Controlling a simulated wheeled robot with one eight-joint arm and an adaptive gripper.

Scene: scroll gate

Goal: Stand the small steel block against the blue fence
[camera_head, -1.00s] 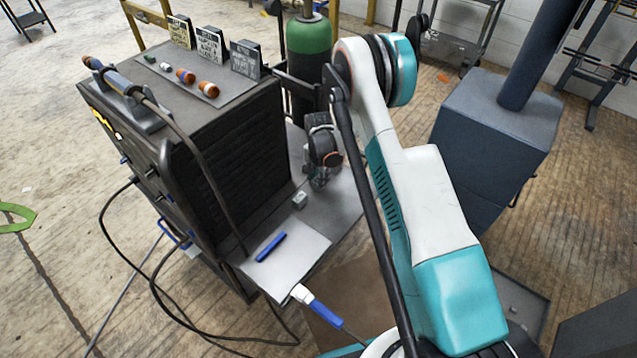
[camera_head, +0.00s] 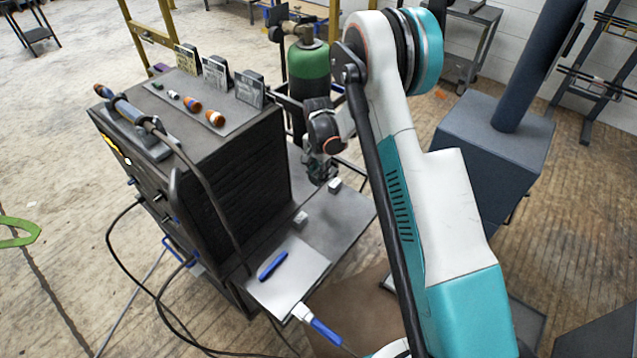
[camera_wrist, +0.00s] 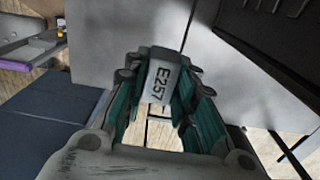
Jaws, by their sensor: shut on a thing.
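In the head view my gripper (camera_head: 319,172) hangs above the far part of the grey tabletop (camera_head: 335,225); the held block cannot be made out clearly there. The blue fence (camera_head: 273,265) is a short blue bar on a pale plate (camera_head: 290,285) at the near end of the tabletop, well apart from my gripper. No block stands against it.
A dark cabinet (camera_head: 235,170) rises on the left. A blue-handled tool (camera_head: 318,325) lies at the near edge. A green-topped cylinder (camera_head: 308,62) stands behind.

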